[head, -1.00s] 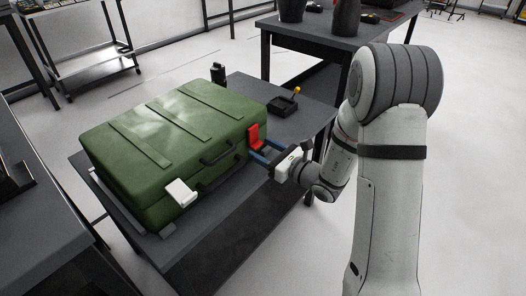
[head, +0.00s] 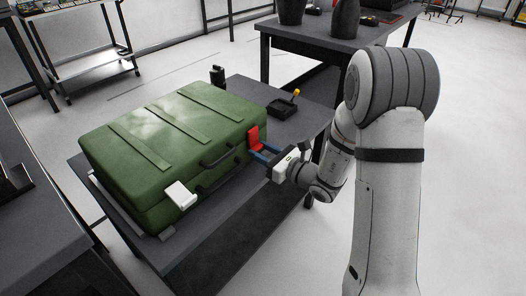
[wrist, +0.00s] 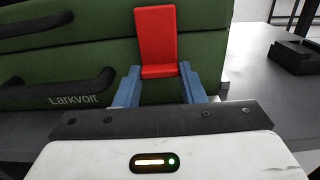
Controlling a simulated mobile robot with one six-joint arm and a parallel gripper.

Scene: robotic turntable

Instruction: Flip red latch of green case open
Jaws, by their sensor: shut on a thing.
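The green case (head: 165,150) lies shut on a dark table. The red latch (head: 253,137) is on its front near the right end; in the wrist view the red latch (wrist: 156,40) stands upright, flat against the case front. A white latch (head: 181,195) is near the case's left end. My gripper (head: 256,151) reaches the case from the right, with its blue fingers at the lower end of the red latch. In the wrist view the fingers (wrist: 157,80) flank that lower end and are shut on it. The exact finger contact is partly hidden.
A black handle (head: 215,155) sits on the case front, left of the red latch. A black box with a yellow-tipped lever (head: 284,107) and a small black object (head: 217,76) stand behind the case. Another dark table (head: 300,35) is at the back.

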